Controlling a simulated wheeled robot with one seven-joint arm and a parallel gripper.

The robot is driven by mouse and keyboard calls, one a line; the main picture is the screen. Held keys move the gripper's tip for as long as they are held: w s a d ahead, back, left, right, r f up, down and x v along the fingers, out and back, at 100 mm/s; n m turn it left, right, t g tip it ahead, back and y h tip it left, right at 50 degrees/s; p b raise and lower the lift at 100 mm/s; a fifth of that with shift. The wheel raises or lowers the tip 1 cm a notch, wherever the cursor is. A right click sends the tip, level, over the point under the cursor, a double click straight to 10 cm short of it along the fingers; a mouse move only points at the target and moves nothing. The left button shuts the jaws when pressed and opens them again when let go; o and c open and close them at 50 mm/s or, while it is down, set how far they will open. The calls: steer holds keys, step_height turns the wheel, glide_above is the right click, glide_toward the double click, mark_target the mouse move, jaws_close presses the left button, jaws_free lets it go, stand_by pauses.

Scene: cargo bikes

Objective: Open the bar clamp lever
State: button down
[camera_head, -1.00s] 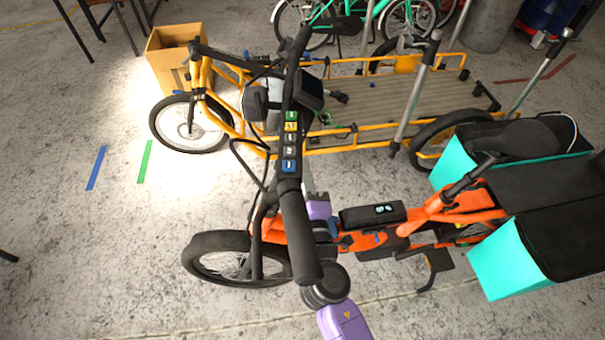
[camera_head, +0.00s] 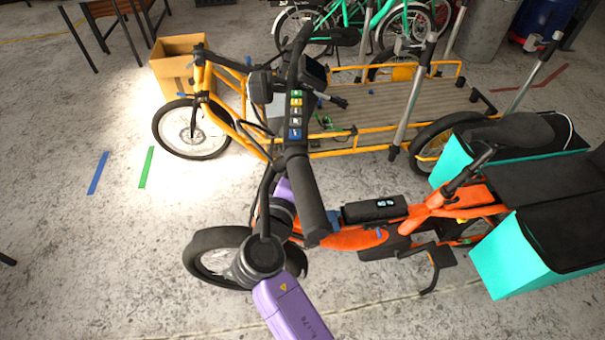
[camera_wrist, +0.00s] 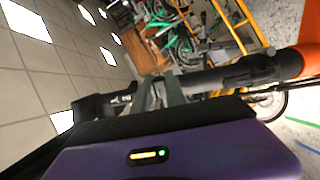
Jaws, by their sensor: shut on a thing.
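The orange cargo bike (camera_head: 350,238) stands in front of me with its black handlebar. A handlebar grip (camera_head: 310,195) points toward me in the head view. In the wrist view a black bar (camera_wrist: 215,80) runs across to an orange frame part (camera_wrist: 312,45). My gripper (camera_wrist: 165,88) shows there with its grey fingers around a small dark part at the bar, which seems to be the clamp lever. The fingers hide most of it, so its angle cannot be told. In the head view the handlebar and my purple arm hide my fingers.
A yellow cargo bike (camera_head: 390,100) stands just behind the orange one, with a cardboard box (camera_head: 180,72) at its front. Turquoise panniers (camera_head: 510,255) flank the orange bike's rear at the right. The concrete floor at the left is clear, with blue and green tape marks.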

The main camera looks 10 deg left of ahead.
steer(key=m+g+h+b, duration=0.1)
steer(key=h, duration=0.1)
steer(key=s+a+m+g+h+b, duration=0.1)
steer(key=h, duration=0.1)
steer(key=a+m+g+h+b, duration=0.1)
steer(key=m+g+h, duration=0.1)
steer(key=shift+s+r, duration=0.35)
steer(key=shift+s, duration=0.05)
steer(key=shift+h, duration=0.3)
steer(key=c, duration=1.4)
jaws_free()
steer(key=shift+o, duration=0.2)
steer(key=shift+a, duration=0.1)
steer(key=b+v, duration=0.1)
steer(key=v, duration=0.6)
steer(key=shift+s+a+r, duration=0.15)
steer(key=shift+s+r, duration=0.05)
steer(key=shift+s, duration=0.1)
steer(key=shift+c, duration=0.5)
